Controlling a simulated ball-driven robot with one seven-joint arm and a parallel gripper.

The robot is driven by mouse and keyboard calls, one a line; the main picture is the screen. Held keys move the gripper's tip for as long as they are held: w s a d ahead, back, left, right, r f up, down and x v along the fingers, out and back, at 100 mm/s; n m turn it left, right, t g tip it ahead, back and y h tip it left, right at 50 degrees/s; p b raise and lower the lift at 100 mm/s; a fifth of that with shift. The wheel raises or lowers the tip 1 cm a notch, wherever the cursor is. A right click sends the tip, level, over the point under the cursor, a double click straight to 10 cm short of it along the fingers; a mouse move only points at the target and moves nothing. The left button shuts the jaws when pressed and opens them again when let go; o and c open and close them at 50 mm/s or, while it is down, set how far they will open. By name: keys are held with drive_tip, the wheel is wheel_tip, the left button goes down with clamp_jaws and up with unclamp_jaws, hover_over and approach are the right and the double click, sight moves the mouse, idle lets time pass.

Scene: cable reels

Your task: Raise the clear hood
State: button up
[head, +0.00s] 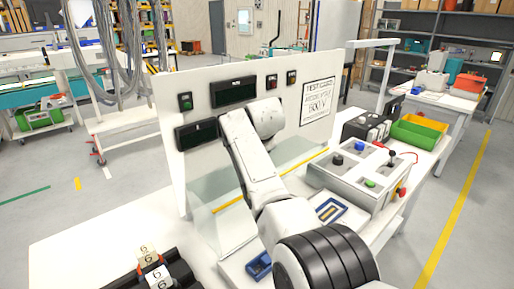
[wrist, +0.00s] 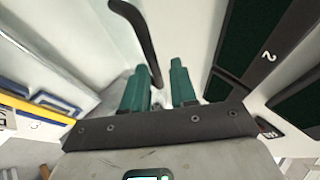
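The clear hood (head: 205,207) is a see-through cover in front of the white test panel (head: 228,120) in the head view. A yellow stripe shows across it or just behind it; I cannot tell which. My arm covers its middle. My gripper (wrist: 158,88) shows in the wrist view with two green fingers apart. A dark curved bar (wrist: 142,35), possibly the hood's handle, reaches down to the gap between the fingertips. I cannot tell whether it touches them. The fingers are not closed on it. In the head view the gripper is hidden behind my arm.
A grey control box (head: 362,178) with knobs and buttons stands right of my arm. Green and orange bins (head: 420,130) are beyond it. A blue tray (head: 330,211) lies on the bench. A black holder with numbered tags (head: 152,265) is at the front left. The bench's left part is clear.

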drive_tip(key=shift+o, duration=1.3)
drive_tip(key=shift+r, duration=0.15)
drive_tip(key=shift+f, duration=0.2)
drive_tip(key=shift+s+r, duration=0.1)
drive_tip(key=b+v, duration=0.1)
drive_tip(key=v, duration=0.9)
drive_tip(key=shift+s+r+b, duration=0.15)
drive_tip(key=shift+r+b, duration=0.1)
drive_tip(key=shift+b, duration=0.05)
drive_tip(key=shift+f, duration=0.1)
